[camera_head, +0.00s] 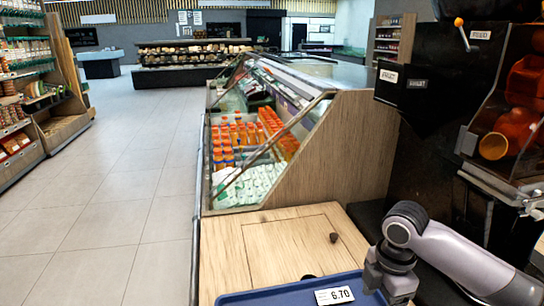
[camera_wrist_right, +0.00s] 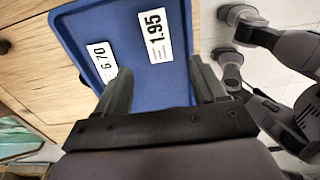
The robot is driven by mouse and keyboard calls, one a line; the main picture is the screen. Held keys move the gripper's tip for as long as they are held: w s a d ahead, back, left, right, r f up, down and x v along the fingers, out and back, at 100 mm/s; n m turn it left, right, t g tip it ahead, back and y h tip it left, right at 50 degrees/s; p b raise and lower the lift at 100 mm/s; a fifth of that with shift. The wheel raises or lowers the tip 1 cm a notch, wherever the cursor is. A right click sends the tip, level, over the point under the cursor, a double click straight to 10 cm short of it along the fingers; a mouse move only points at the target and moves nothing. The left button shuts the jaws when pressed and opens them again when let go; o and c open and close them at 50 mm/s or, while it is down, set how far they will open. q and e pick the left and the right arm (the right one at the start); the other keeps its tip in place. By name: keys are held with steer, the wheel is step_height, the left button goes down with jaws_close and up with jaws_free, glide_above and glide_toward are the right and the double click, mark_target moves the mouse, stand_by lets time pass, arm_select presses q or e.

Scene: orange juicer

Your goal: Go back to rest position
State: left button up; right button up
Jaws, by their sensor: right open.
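My right arm (camera_head: 455,258) comes in from the lower right in the head view and bends down at the wrist beside the blue tray (camera_head: 265,297). Its fingertips are cut off there. In the right wrist view my right gripper (camera_wrist_right: 160,88) is open, with its two fingers apart and nothing between them. The fingers point over the blue tray (camera_wrist_right: 120,50). My left gripper does not show in the head view. Grey arm links (camera_wrist_right: 255,35) of mine show at the right of the wrist view, with no clear gripper.
The tray carries price tags reading 6.70 (camera_head: 335,295) and 1.95 (camera_wrist_right: 153,37). A wooden counter (camera_head: 270,240) lies beyond it. The juicer machine (camera_head: 515,110) stands at right. A glass-sided cooler (camera_head: 255,140) holds orange bottles. The tiled floor (camera_head: 130,190) at left is clear.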

steer(key=s+a+f, duration=0.2)
steer(key=s+a+f+m+y, duration=0.1)
steer(key=s+a, duration=0.1)
steer(key=s+a+f+m, duration=0.1)
steer(key=s+a+f, duration=0.1)
steer(key=a, duration=0.1)
steer(key=shift+f+t+y, duration=0.3)
steer(key=shift+f+t, duration=0.05)
steer(key=shift+t, duration=0.05)
steer(key=s+a+f+m+t+y, duration=0.1)
steer(key=s+a+f+m, duration=0.15)
steer(key=s+m, duration=0.2)
steer(key=s+d+m+t+h, duration=0.2)
steer(key=s+d+m+h, duration=0.1)
steer(key=s+d+m, duration=0.75)
steer(key=w+a+f+t+y+p, duration=0.2)
steer(key=w+a+f+t+p, duration=0.1)
steer(key=w+a+f+t, duration=0.1)
step_height(320, 180, down, 2)
steer(key=shift+a+f+t, duration=0.15)
steer(key=shift+a+t, duration=0.35)
steer(key=shift+t, duration=0.7)
